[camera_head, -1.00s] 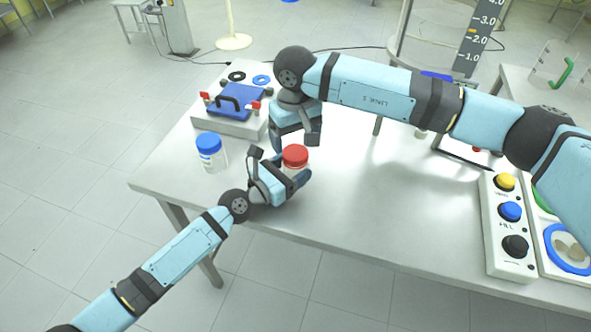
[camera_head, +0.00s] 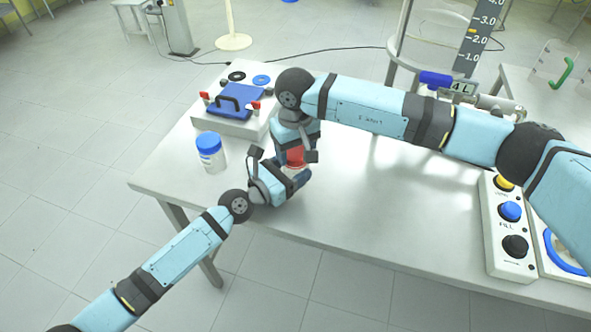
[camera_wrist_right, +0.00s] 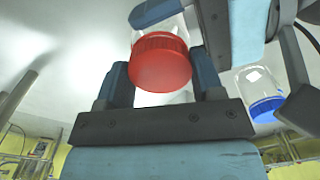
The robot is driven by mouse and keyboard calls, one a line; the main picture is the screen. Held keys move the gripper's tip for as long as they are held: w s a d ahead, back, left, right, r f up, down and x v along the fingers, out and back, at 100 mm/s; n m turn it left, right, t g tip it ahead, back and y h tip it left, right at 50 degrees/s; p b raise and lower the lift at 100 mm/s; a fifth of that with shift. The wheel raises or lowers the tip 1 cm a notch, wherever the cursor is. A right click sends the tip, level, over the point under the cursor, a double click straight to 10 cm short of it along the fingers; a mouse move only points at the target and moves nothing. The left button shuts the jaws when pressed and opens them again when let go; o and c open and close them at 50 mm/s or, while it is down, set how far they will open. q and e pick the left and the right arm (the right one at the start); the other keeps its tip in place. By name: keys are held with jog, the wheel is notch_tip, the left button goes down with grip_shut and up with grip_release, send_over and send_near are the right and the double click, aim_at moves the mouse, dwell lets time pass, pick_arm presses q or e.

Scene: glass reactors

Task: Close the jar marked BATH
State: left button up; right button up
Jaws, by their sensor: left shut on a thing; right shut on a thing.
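A clear jar with a red lid (camera_head: 296,155) stands near the table's front edge. My left gripper (camera_head: 287,177) is shut on the jar's body from the left front. My right gripper (camera_head: 297,150) comes down from above and is shut on the red lid, partly hiding it. In the right wrist view the red lid (camera_wrist_right: 160,62) sits between the right fingers, with the clear jar body beyond it. A second clear jar with a blue lid (camera_head: 208,143) stands to the left, and its blue lid (camera_wrist_right: 267,109) also shows in the right wrist view. No jar marking is readable.
A grey box (camera_head: 205,124) with a blue handled plate (camera_head: 233,101) is at the table's back left. A button panel (camera_head: 497,245) stands at the right. The middle of the table (camera_head: 380,205) is clear, under my right arm.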

jog(key=m, duration=0.4)
jog(key=shift+m, duration=0.4)
jog(key=m, duration=0.8)
jog(key=shift+m, duration=0.3)
jog(key=m, duration=0.8)
jog(key=shift+m, duration=0.4)
jog(key=m, duration=0.8)
jog(key=shift+f+m, duration=0.1)
jog(key=shift+m, duration=0.2)
jog(key=m, duration=0.4)
jog(key=shift+m, duration=0.3)
jog(key=m, duration=0.8)
jog(key=shift+m, duration=0.4)
jog(key=m, duration=0.9)
jog(key=shift+m, duration=0.3)
jog(key=o, duration=1.1)
